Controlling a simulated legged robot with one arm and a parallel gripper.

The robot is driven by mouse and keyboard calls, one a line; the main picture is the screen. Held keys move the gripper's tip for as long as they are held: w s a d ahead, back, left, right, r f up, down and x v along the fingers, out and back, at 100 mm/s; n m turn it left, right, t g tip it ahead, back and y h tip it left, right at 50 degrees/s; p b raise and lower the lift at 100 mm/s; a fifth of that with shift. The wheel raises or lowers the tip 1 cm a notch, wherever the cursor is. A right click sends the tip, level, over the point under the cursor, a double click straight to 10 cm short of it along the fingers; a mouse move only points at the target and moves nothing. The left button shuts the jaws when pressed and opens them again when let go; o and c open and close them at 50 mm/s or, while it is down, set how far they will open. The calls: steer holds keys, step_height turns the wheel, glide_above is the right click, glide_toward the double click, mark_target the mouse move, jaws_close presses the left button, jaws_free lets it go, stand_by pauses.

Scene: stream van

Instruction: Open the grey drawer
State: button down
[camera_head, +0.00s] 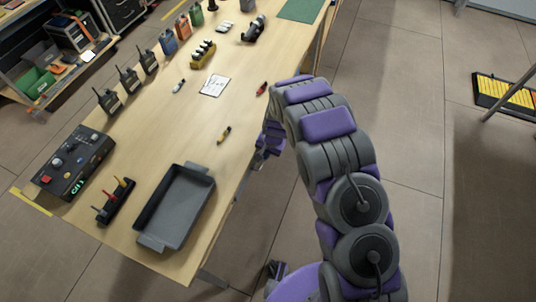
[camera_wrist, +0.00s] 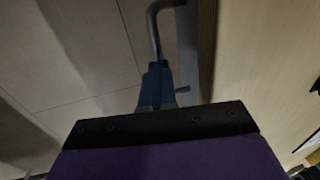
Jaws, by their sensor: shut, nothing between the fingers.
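No grey drawer front can be made out in either view. In the wrist view my gripper (camera_wrist: 157,85) is shut and empty, pointing up the picture. A bent dark grey bar (camera_wrist: 154,22) shows beyond its fingertips; I cannot tell whether it is a handle or part of a leg, or whether the fingers touch it. In the head view my arm reaches down beside the right edge of the wooden table (camera_head: 226,107), and my fingertips are hidden there.
A grey tray (camera_head: 150,242) stands at the table's near end, with a black control box (camera_head: 73,160) to its left. Several radios (camera_head: 129,80) line the far left edge. Open floor (camera_head: 405,110) lies right of the table, with a yellow-and-black floor piece (camera_head: 505,94) farther right.

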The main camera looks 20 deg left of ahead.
steer(key=c, duration=1.8)
jaws_free()
steer(key=shift+s+d+f, duration=0.15)
steer(key=shift+s+f, duration=0.65)
steer(key=shift+s, duration=0.15)
steer(key=shift+o, duration=0.6)
steer(key=shift+w+a+f, duration=0.1)
steer(key=shift+w+a, duration=0.05)
steer(key=shift+a, duration=0.2)
steer(key=shift+o, duration=1)
steer(key=shift+d+r, duration=0.25)
steer(key=shift+r, duration=0.05)
step_height(320, 180, up, 20)
steer(key=w+d+p, duration=0.1)
steer(key=d+p, duration=0.1)
steer(key=p, duration=0.4)
steer(key=shift+w+d+p, duration=0.3)
steer(key=shift+w+p, duration=0.05)
steer(key=shift+p, duration=0.05)
